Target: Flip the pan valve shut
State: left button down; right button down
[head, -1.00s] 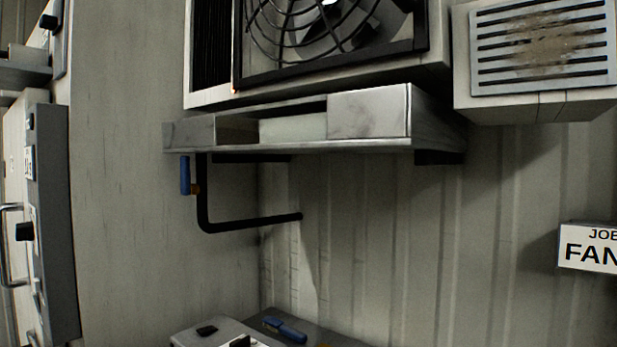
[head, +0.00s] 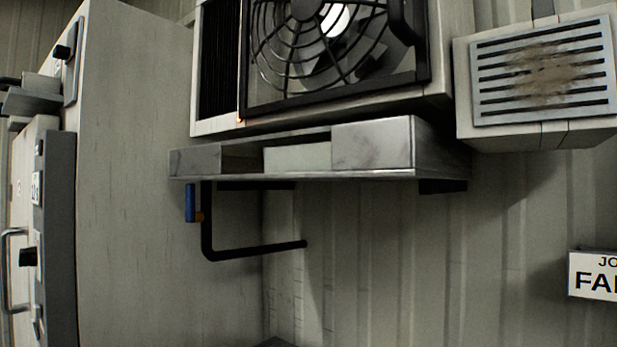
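The metal pan (head: 375,143) is fixed to the wall below the fan unit. A black drain pipe (head: 207,225) drops from its left underside and bends right to the wall. The valve has a blue handle (head: 190,203) that hangs vertically, beside the pipe's upright part, with a small brass-coloured piece between them. Neither of my grippers is in view.
A fan unit (head: 217,117) with a black grille sits above the pan. A dirty vent box (head: 545,73) is at the upper right and a white sign (head: 594,275) below it. A grey cabinet (head: 130,190) stands at the left. The space below the pipe looks free.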

aim_at(192, 216)
jog(key=k, duration=0.5)
jog(key=u, duration=0.7)
jog(key=i, duration=1.55)
jog(key=z, duration=0.55)
